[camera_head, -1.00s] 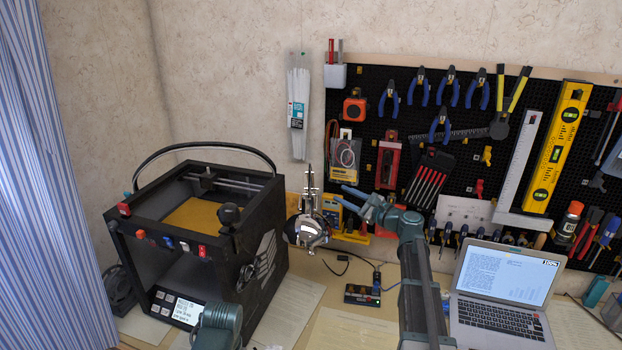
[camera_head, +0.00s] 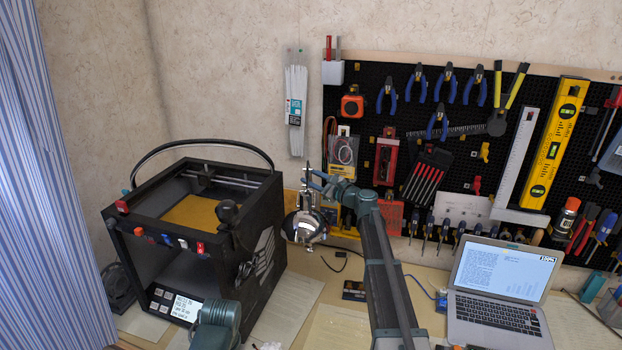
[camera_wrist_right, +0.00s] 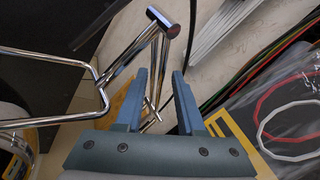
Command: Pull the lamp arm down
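The lamp, with a round chrome head (camera_head: 304,227) and a thin upright metal arm (camera_head: 308,180), is beside the right side of the black printer in the head view. In the right wrist view, the chrome lamp arm (camera_wrist_right: 154,75) shows as thin rods joined by a crossbar with a dark red end. My right gripper (camera_head: 311,180) is at the lamp arm in the head view. In the wrist view its blue fingers (camera_wrist_right: 159,74) are apart, with part of a chrome rod showing between them. Contact cannot be told. My left gripper is not in view.
A black 3D printer (camera_head: 255,285) stands at the left. An open laptop (camera_head: 497,300) sits on the desk at the right.

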